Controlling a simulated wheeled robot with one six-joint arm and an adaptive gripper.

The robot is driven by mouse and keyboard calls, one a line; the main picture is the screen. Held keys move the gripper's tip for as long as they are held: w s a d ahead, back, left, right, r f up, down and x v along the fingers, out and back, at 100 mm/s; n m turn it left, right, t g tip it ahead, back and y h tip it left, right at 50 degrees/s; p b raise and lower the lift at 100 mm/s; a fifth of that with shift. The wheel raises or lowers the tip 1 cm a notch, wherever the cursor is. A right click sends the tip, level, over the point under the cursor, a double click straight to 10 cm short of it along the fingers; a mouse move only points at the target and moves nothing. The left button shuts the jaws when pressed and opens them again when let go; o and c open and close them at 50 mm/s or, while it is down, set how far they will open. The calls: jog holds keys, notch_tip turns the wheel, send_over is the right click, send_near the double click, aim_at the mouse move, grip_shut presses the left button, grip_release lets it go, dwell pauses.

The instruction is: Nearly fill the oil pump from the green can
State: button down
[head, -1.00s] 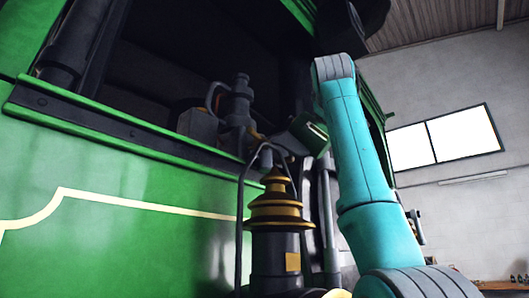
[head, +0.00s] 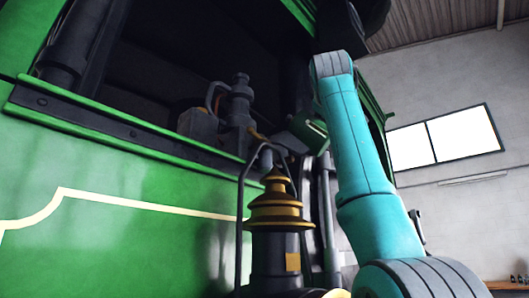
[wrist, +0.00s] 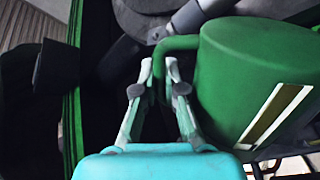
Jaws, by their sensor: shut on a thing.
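The green can (head: 308,134) is in the air beside the cab opening in the head view, apparently tilted, partly hidden by my arm. In the wrist view the green can (wrist: 262,75) fills the right side, with a pale stripe on its body. My gripper (wrist: 160,75) is shut on its green handle (wrist: 178,44). A grey box (head: 198,125) and a dark upright fitting with a looped pipe (head: 240,103) stand at the sill, left of the can; one of these may be the oil pump. I cannot see any oil, the pump's level or the can's spout tip clearly.
The cab interior is dark. Open room with a window (head: 445,137) lies to the right.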

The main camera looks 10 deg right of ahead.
dwell(0.4)
jog(key=shift+s+d+f+m, duration=0.1)
jog(key=shift+d+f+m, duration=0.1)
jog(key=shift+f+m, duration=0.15)
jog(key=shift+f, duration=0.15)
dwell(0.7)
jog(key=shift+d+f+m, duration=0.15)
jog(key=shift+f+m, duration=0.1)
jog(key=shift+f, duration=0.1)
jog(key=shift+f, duration=0.1)
dwell(0.6)
notch_tip(320, 180, down, 11)
jog(key=m+g, duration=0.2)
jog(key=m, duration=0.7)
jog(key=shift+a+f, duration=0.2)
dwell(0.3)
